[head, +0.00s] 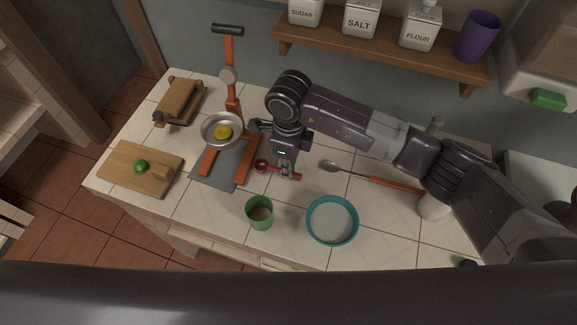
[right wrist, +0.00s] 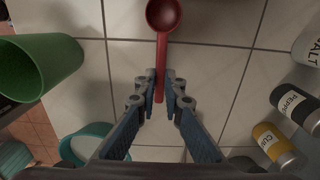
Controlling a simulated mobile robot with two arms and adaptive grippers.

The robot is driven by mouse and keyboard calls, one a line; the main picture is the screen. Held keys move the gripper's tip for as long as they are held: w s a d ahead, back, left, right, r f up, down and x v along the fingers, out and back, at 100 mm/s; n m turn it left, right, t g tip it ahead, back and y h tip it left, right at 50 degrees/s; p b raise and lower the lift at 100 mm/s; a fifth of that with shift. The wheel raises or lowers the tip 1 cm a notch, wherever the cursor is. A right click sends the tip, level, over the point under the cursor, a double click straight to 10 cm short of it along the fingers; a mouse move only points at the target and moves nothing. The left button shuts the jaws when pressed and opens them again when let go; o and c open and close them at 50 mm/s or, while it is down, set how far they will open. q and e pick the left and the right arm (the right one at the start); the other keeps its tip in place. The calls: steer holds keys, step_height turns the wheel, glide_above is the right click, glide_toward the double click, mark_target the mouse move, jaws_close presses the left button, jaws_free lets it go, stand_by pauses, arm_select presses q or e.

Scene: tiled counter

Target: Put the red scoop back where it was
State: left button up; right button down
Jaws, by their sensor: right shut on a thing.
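The red scoop (head: 263,166) is near the middle of the tiled counter in the head view, its bowl pointing left and its handle reaching right. My right gripper (head: 285,170) comes down over it from above. In the right wrist view the scoop's bowl (right wrist: 163,14) is at the top, and the fingertips (right wrist: 164,82) are closed on both sides of its red handle. The scoop's bowl looks empty. I cannot tell whether the scoop touches the counter or is slightly raised. My left gripper is not in view.
A green cup (head: 260,212) and a teal bowl (head: 332,220) with pale contents stand in front. An orange press (head: 230,90) with a metal pan (head: 207,129) stands left. A long orange-handled spoon (head: 386,183) lies right. A cutting board (head: 118,175) holds a lime (head: 141,166).

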steer(key=c, duration=2)
jaws_free()
steer(key=shift+c, duration=0.2)
steer(key=shift+r+p, duration=0.25)
steer(key=shift+p, duration=0.05)
step_height(320, 180, up, 12)
steer(key=b, duration=0.3)
steer(key=shift+f, duration=0.15)
